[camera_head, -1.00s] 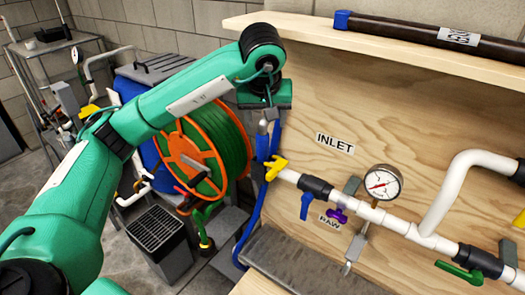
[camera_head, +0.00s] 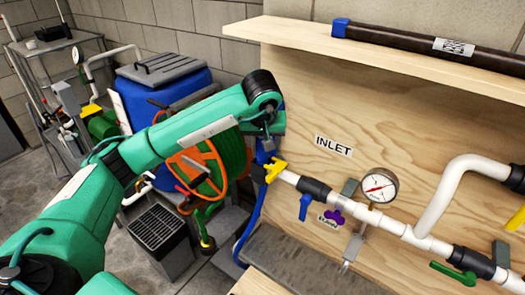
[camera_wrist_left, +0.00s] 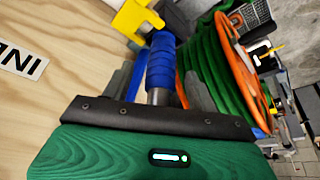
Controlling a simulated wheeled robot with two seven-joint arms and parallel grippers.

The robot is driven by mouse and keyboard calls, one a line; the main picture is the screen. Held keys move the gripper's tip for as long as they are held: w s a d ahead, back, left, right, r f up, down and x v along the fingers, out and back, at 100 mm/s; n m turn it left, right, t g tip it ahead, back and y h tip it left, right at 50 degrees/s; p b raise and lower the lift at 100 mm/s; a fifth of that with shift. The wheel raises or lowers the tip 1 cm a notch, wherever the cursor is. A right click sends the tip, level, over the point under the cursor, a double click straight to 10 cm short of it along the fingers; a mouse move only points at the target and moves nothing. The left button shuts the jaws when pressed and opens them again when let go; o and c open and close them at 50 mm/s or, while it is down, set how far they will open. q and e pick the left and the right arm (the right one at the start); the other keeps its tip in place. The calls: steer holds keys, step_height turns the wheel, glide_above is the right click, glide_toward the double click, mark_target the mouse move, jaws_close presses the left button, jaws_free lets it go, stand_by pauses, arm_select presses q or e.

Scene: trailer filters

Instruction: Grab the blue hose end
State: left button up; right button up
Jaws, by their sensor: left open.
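The blue hose end (camera_wrist_left: 161,62) shows in the left wrist view as a ribbed blue grip with a grey metal part below it, against the yellow fitting (camera_wrist_left: 138,18). In the head view the blue hose end (camera_head: 264,152) is partly hidden by my left arm, beside the yellow fitting (camera_head: 275,169) at the pipe's left end. My left gripper (camera_wrist_left: 158,82) is open, with a grey finger on either side of the hose end. Whether the fingers touch it I cannot tell. My right gripper is not in view.
A shelf (camera_head: 370,47) juts out above the work area. The plywood panel (camera_head: 345,110) with the INLET label (camera_head: 334,145), gauge (camera_head: 379,186) and white pipe (camera_head: 400,228) is to the right. An orange-green hose reel (camera_head: 205,168) stands behind my arm. A blue hose (camera_head: 252,225) hangs below the fitting.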

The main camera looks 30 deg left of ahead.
mark_target(262, 157)
arm_select(q)
steer(key=p+x, duration=0.1)
steer(key=x, duration=0.2)
steer(key=shift+a+p, duration=0.15)
steer(key=shift+p, duration=0.2)
steer(key=shift+w+f, duration=0.25)
steer(key=shift+f, duration=0.25)
steer(key=shift+c, duration=0.2)
steer(key=shift+a, duration=0.1)
steer(key=c, duration=1.1)
